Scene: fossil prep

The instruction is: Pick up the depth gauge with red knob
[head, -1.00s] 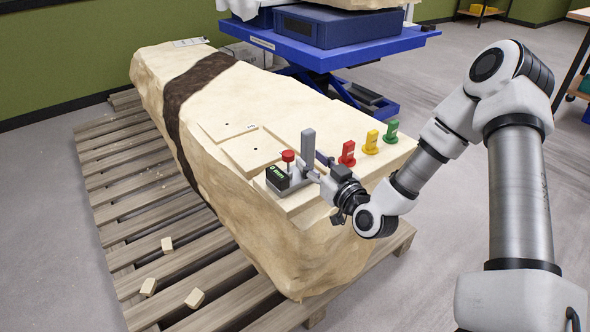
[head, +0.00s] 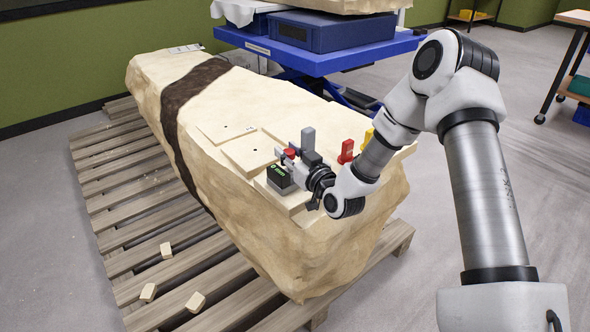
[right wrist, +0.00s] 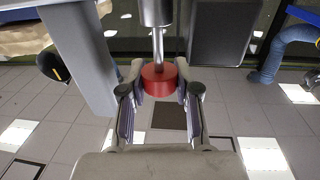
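The depth gauge (head: 279,180) stands on a pale slab at the near end of the big stone block. It has a dark box with a green display, a grey upright post (head: 308,138) and a red knob (head: 289,153). My right gripper (head: 296,160) is at the knob, coming in from the right and partly covering the gauge. In the right wrist view the red knob (right wrist: 158,82) on its metal rod sits between the fingertips (right wrist: 160,84), with no clear gap on either side. The gripper looks shut on it. My left gripper is not in view.
Flat pale plates (head: 249,153) lie left of the gauge. The stone block (head: 290,240) rests on a wooden pallet (head: 130,222). A blue lift table (head: 345,56) stands behind.

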